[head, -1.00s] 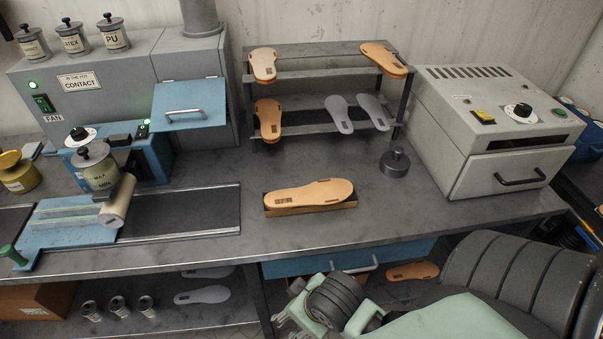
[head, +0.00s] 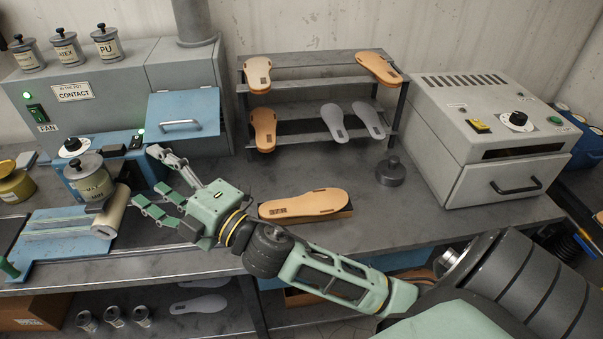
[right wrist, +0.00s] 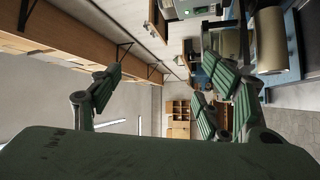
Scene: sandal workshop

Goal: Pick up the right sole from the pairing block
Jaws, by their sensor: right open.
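The tan sole (head: 305,203) lies flat on the pairing block (head: 335,215), a low wooden block near the front middle of the bench. The sole covers most of the block's top. My right gripper (head: 148,178) is open and empty, left of the sole and above the bench, with its fingers pointing left, away from the sole. My right forearm passes in front of the block. In the right wrist view the open fingers (right wrist: 155,105) show nothing between them, and the sole is not seen there. My left gripper is not in view.
A rack (head: 310,60) behind holds several tan and grey soles. A dark round weight (head: 390,172) stands right of the block. A grey oven-like box (head: 495,135) is at right. The blue glue machine (head: 125,165) with its roller is close to my right gripper's fingers.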

